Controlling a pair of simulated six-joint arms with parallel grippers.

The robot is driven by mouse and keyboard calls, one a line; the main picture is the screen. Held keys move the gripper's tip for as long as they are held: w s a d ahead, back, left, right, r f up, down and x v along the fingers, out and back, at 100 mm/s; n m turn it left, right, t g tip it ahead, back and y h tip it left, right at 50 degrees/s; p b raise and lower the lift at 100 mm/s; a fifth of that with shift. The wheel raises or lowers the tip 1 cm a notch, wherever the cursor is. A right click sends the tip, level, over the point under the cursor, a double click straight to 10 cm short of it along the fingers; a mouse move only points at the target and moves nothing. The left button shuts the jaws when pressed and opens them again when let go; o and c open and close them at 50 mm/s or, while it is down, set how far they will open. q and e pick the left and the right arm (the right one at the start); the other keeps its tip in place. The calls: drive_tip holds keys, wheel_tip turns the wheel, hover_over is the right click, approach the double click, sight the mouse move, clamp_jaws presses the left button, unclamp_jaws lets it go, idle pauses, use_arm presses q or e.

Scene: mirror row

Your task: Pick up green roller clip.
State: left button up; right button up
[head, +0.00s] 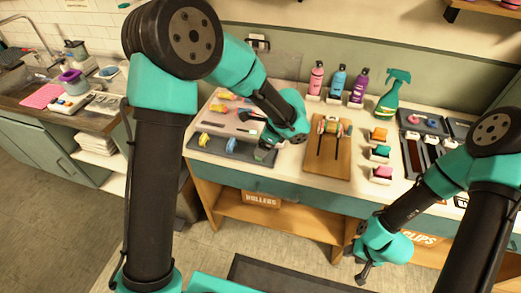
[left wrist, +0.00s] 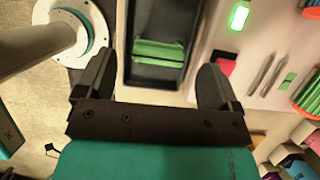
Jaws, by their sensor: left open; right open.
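The green roller clip (left wrist: 158,52) lies in a dark grey tray compartment (left wrist: 150,76) in the left wrist view. My left gripper (left wrist: 157,62) is open, one finger on each side of the compartment, with the clip between and beyond the fingers; I cannot tell the height gap. In the head view my left gripper (head: 268,143) is over the right end of the dark tray (head: 222,150), and the clip is mostly hidden there. My right gripper (head: 364,270) is open and empty, low in front of the bench.
A wooden board (head: 327,160) with brushes stands right of the tray. Bottles (head: 338,82), a green spray bottle (head: 393,95) and small colored blocks (head: 380,153) are farther right. A pale board with small items (head: 230,115) lies behind the tray.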

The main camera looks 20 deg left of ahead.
use_arm(q)
drive_tip(key=x, duration=0.3)
drive_tip(key=shift+s+a+f, duration=0.1)
drive_tip(key=shift+f, duration=0.05)
idle(0.3)
drive_tip(key=c, duration=1)
drive_tip(key=shift+r, duration=0.5)
wheel_tip(320, 180, up, 3)
drive_tip(key=shift+f, duration=0.1)
drive_tip(key=s+d, duration=0.1)
drive_tip(key=s, duration=0.4)
drive_tip(key=s+d+r, duration=0.1)
drive_tip(key=s+d, duration=0.1)
drive_tip(key=s, duration=0.3)
drive_tip(key=s+d, duration=0.1)
drive_tip(key=s, duration=0.4)
drive_tip(key=shift+s+d+r, duration=0.15)
drive_tip(key=shift+s+d, duration=0.05)
drive_tip(key=shift+d, duration=0.05)
